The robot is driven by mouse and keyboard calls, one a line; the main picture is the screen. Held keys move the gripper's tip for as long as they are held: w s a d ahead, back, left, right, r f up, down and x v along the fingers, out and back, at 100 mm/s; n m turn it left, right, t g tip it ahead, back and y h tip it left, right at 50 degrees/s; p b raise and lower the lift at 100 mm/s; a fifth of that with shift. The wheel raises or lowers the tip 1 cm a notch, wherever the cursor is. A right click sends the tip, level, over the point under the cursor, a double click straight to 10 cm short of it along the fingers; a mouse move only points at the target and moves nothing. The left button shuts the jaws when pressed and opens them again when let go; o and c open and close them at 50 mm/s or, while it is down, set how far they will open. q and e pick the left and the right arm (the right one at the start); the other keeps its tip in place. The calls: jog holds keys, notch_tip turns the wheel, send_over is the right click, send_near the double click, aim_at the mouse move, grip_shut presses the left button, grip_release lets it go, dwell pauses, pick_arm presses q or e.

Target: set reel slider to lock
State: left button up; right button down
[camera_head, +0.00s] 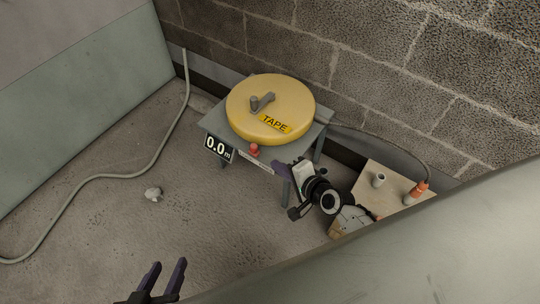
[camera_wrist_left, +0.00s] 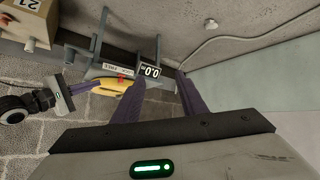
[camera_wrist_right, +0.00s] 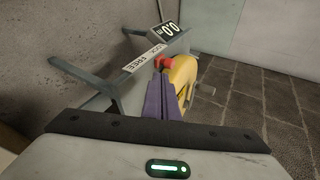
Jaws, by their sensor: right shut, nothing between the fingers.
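A yellow reel drum (camera_head: 265,100) marked TAPE lies flat on a grey stand (camera_head: 215,122). The slider's red knob (camera_head: 253,150) sits at the stand's front edge, above a white label strip (camera_wrist_right: 143,60) on which FREE is legible. The red knob also shows in the right wrist view (camera_wrist_right: 164,62). I cannot tell for sure which setting it is at. My right gripper (camera_head: 279,168) is shut and empty, just right of the knob; contact cannot be told. Its fingers (camera_wrist_right: 161,82) point toward the knob. My left gripper (camera_head: 167,265) is open and empty, low over the floor, away from the stand.
A 0.0 m display (camera_head: 218,148) hangs at the stand's front left corner. A crank handle (camera_head: 261,102) is on top of the drum. A conduit (camera_head: 110,176) runs along the floor at left.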

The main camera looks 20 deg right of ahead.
jog(key=p+v, duration=0.1)
jog(key=v, duration=0.3)
dwell(0.5)
